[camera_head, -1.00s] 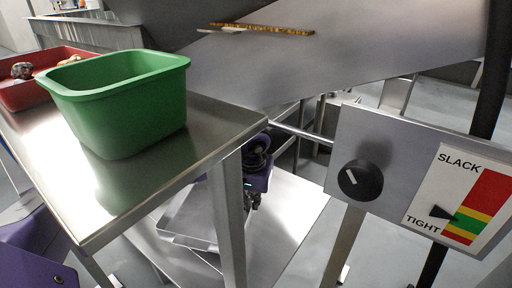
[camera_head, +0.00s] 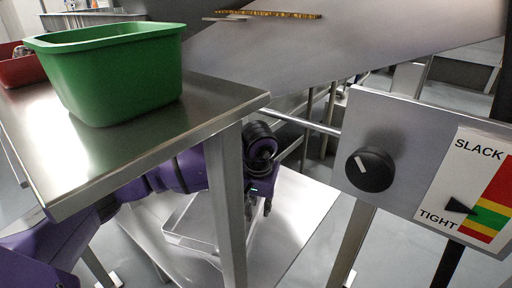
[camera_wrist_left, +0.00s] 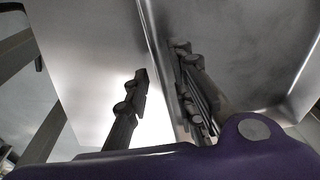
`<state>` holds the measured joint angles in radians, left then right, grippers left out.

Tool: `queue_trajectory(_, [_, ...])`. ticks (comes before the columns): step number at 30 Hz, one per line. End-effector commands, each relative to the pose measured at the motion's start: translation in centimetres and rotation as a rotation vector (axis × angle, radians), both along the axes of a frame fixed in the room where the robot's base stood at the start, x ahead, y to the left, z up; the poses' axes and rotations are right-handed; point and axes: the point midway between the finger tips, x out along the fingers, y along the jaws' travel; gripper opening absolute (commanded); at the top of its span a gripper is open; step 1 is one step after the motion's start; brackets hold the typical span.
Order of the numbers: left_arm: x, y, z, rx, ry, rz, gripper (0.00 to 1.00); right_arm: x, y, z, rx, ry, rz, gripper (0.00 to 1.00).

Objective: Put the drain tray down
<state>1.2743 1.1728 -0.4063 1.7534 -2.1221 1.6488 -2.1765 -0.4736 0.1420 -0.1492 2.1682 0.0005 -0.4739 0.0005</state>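The drain tray (camera_head: 176,239), a shallow shiny metal tray, appears to lie on the lower metal plate under the table; a table leg hides part of it. My left gripper (camera_head: 259,209) points down at the tray's right end. In the left wrist view, its two fingers (camera_wrist_left: 160,85) are apart. The tray wall (camera_wrist_left: 163,65) runs between them, with one finger close to or touching the wall on the tray side and the other clear of it over the plate. My right gripper is not in view.
A green tub (camera_head: 110,75) stands on the steel table (camera_head: 150,150) above my left arm. A red tray (camera_head: 22,70) is at the far left. A panel with a black knob (camera_head: 369,169) and a SLACK/TIGHT gauge (camera_head: 470,195) stands right. Bare lower plate (camera_head: 295,215) lies right of my gripper.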

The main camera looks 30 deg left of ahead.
Motion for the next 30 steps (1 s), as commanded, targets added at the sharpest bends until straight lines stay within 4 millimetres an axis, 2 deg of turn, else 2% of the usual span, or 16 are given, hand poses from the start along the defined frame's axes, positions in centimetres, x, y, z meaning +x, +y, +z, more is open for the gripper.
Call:
queue_trajectory(7, [0.1, -0.1, 0.2, -0.001, -0.003, 0.000, 0.23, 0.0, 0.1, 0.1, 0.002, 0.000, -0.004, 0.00])
queue_trajectory(11, [0.0, -0.1, 1.5, 0.000, -0.005, 0.000, 0.23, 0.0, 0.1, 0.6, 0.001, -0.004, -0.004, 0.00])
queue_trajectory(17, [-0.5, -0.4, 5.7, 0.001, -0.009, -0.002, 0.23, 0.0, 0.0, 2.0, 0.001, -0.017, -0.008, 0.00])
queue_trajectory(24, [-1.2, -0.8, 10.5, 0.001, -0.008, -0.002, 0.23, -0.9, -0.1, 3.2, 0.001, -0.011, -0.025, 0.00])
queue_trajectory(30, [-1.5, -0.9, 12.2, 0.000, -0.005, 0.000, 0.23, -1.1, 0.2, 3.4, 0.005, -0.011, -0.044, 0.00])
